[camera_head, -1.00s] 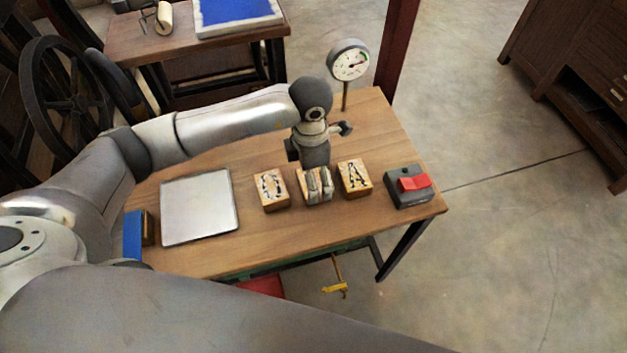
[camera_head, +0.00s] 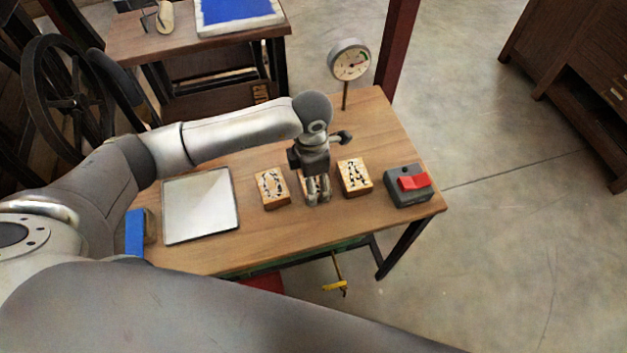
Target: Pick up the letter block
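Three wooden letter blocks sit in a row on the wooden table: a left block (camera_head: 272,188), a middle block, and a right block (camera_head: 354,178) with an "A"-like letter. My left gripper (camera_head: 318,191) points down at the middle block, with its two fingers a little apart. The gripper hides most of that block and its letter. I cannot tell whether the fingers press on its sides. My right gripper is not in view.
A pale flat plate (camera_head: 201,206) lies left of the blocks. A dark box with a red switch (camera_head: 408,187) stands to the right. A dial gauge on a post (camera_head: 349,62) stands at the back of the table (camera_head: 285,238). A blue object (camera_head: 134,232) is at the left edge.

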